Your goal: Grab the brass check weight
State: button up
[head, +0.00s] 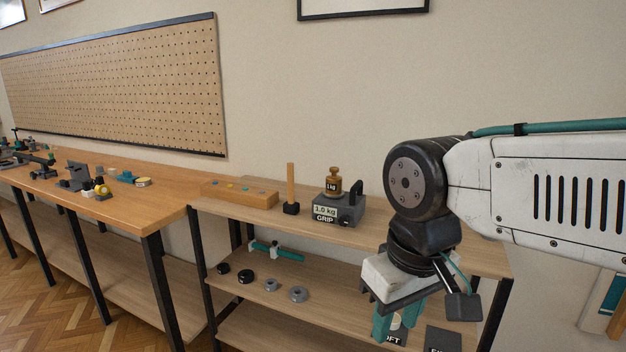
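The brass check weight (333,182) is a small brass cylinder with a knob and a dark "1 kg" label. It stands upright on a grey scale-like device (353,214) marked "1.0 kg" and "GRIP", on the top shelf of the rack. My gripper (399,322) is at lower right, pointing down, apart from the weight and lower than it in the picture. Its two teal fingers are spread. A pale item and a dark "OFT" label show between and behind them; I see no grip on either. The fingertips are partly hard to make out.
A mallet (291,190) stands just left of the device. A wooden block with inserts (239,193) lies further left. The lower shelf (330,318) holds dark knobs, grey rings and a teal tool (277,251). A long workbench (130,205) adjoins at left.

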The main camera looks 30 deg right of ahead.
aim_at(334, 182)
jog(key=z, duration=0.35)
jog(key=i, duration=0.65)
jog(key=z, duration=0.85)
jog(key=i, duration=0.3)
jog(key=z, duration=0.35)
